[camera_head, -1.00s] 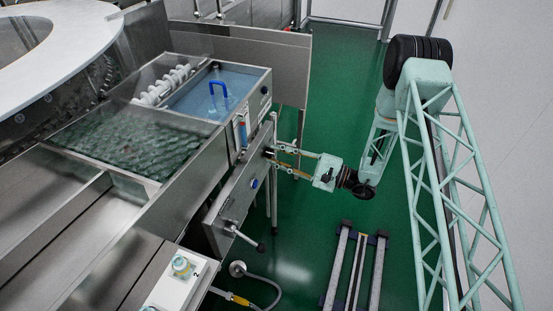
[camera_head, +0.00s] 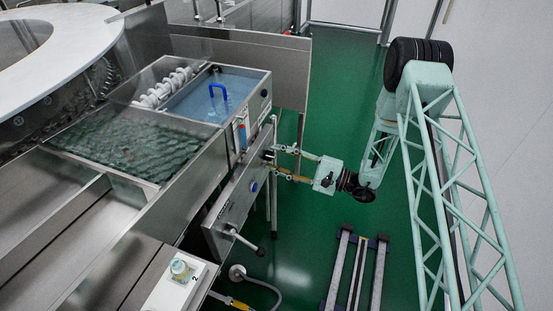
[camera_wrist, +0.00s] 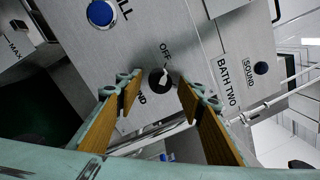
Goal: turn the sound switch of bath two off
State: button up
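The switch (camera_wrist: 158,79) is a round black knob with a white pointer mark on its upper right side. It sits on a steel panel (camera_wrist: 140,52) between the word OFF and a partly hidden word ending in ND. The label BATH TWO is to its right. My gripper (camera_wrist: 157,92) is open, with one finger on each side of the knob and a gap on both sides. In the head view my gripper (camera_head: 272,159) is at the front of the steel control box, where the knob is too small to make out.
A blue button (camera_wrist: 101,13) marked FILL is at the upper left of the wrist view. A dark button (camera_wrist: 261,68) beside another SOUND label is at the right. The green floor (camera_head: 335,110) is open behind the gripper.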

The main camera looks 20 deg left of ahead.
jog(key=shift+d, duration=0.1)
jog(key=d+f, duration=0.1)
jog(key=d, duration=1)
jog(key=shift+s+d, duration=0.3)
jog(key=shift+d, duration=0.05)
dwell(0.5)
jog(key=s+d+r+n+g+h, duration=0.35)
jog(key=s+r, duration=0.55)
jog(key=r, duration=0.5)
jog(key=s+d+r+n+g+h, duration=0.2)
jog(key=s+r+n+g+h, duration=0.15)
jog(key=s+r, duration=0.85)
jog(key=s+d+r+t+h, duration=0.5)
jog(key=s+d+r, duration=0.3)
jog(key=s+d, duration=0.3)
jog(key=s+d+r+t+h, duration=0.5)
jog(key=s+d+r+h, duration=0.2)
jog(key=s+d, duration=0.5)
jog(key=d+r, duration=0.2)
jog(key=d, duration=0.1)
jog(key=shift+d, duration=0.2)
dwell(0.7)
